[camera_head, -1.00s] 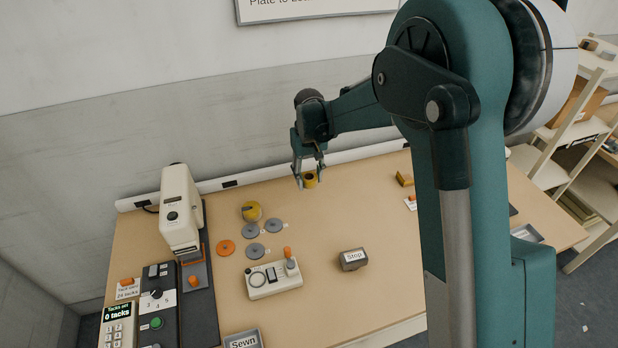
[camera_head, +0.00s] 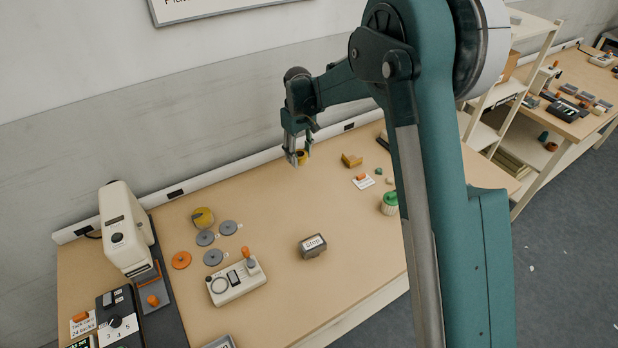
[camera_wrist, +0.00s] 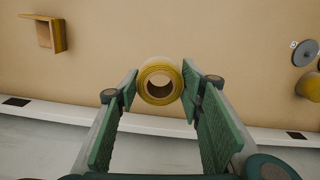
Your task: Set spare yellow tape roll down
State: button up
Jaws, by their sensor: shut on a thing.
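The spare yellow tape roll (camera_wrist: 146,90) is in my gripper (camera_wrist: 160,86), its open hole facing the wrist camera. The green pads are shut on its two sides. In the head view the roll (camera_head: 304,157) shows partly behind my gripper (camera_head: 297,160), near the table's back edge. I cannot tell exactly how far it is above the table. Another yellow roll (camera_head: 203,217) stands on the table to the left; it also shows at the right edge of the wrist view (camera_wrist: 311,88).
A small yellow bracket (camera_head: 352,160) lies right of my gripper. Grey discs (camera_head: 205,238), an orange disc (camera_head: 181,260), a switch box (camera_head: 236,282) and a Stop block (camera_head: 312,246) are on the table. A green-topped jar (camera_head: 390,203) stands to the right.

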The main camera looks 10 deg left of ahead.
jog(key=shift+w+d, duration=1.25)
jog(key=shift+d, duration=0.25)
send_over(309, 176)
jog(key=shift+f+b, duration=0.4)
jog(key=shift+f, duration=2.7)
jog(key=shift+f, duration=1.85)
jog(key=shift+f+b, duration=0.15)
jog(key=shift+b, duration=0.15)
jog(key=o, duration=0.8)
jog(key=shift+c, duration=0.2)
jog(key=shift+o, duration=0.3)
